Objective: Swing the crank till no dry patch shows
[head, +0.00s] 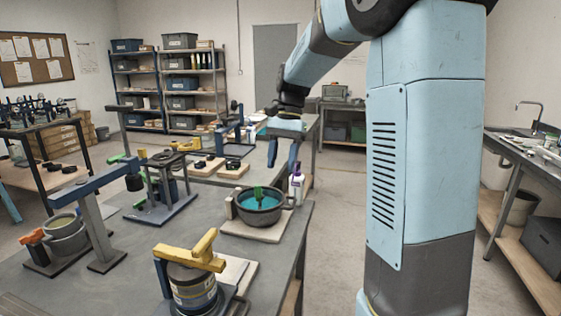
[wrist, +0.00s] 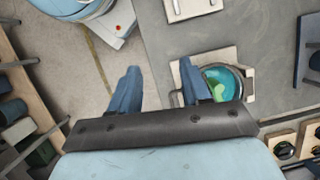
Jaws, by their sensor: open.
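A grey bowl (head: 262,213) with teal contents stands on a pale board on the bench. In the wrist view the teal bowl (wrist: 236,85) is just right of my gripper, partly behind a finger. A yellow handle (head: 200,252) lies across a grey-and-blue drum (head: 193,288) at the near bench edge. Which of these is the crank I cannot tell, and no dry patch is clear. My gripper (head: 283,160) is open and empty, above and behind the bowl, touching nothing.
A white bottle (head: 296,186) stands close behind the bowl. A grey post frame (head: 95,215) and a green-handled press (head: 160,190) stand left on the bench (head: 225,290). Small black-knobbed boards (head: 207,165) lie behind. Open floor lies right of the bench.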

